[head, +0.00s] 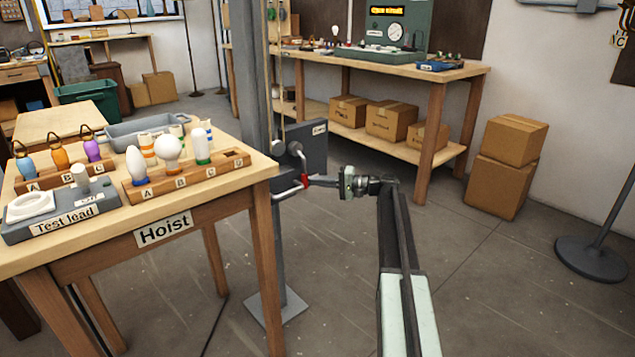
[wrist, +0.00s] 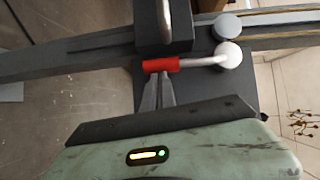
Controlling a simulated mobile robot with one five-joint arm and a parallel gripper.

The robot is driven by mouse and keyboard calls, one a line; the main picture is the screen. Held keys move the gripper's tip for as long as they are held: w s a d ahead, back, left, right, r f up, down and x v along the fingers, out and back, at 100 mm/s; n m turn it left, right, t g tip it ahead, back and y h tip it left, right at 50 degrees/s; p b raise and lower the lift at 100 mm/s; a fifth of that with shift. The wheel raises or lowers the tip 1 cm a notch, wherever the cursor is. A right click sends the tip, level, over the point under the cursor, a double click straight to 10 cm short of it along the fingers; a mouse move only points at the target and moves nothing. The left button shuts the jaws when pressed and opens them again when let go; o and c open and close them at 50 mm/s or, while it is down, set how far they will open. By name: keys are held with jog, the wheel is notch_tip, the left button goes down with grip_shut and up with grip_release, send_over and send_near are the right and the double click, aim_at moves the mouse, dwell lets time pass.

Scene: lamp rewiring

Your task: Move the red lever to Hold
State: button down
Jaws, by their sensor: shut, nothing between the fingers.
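The red lever has a red grip (head: 304,180) on a pale metal arm that hangs from a round pivot on a dark grey box (head: 314,143) on the hoist post. In the wrist view the red grip (wrist: 160,65) lies across the picture, with its pale arm running right to a round knob. My gripper (head: 311,182) is right of the grip in the head view, and its fingertips (wrist: 159,78) are shut, empty and at the grip's edge. I cannot tell whether they touch it. A small label on the box is unreadable, and no Hold mark is legible.
The grey post (head: 251,90) rises behind the table's right edge. A workbench (head: 400,70) and cardboard boxes (head: 505,160) stand behind.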

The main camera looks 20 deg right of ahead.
jog(key=shift+a, duration=0.1)
jog(key=w+d+f+v, duration=0.1)
jog(key=w+d+v, duration=0.1)
jog(key=v, duration=1.1)
jog(key=shift+w, duration=0.15)
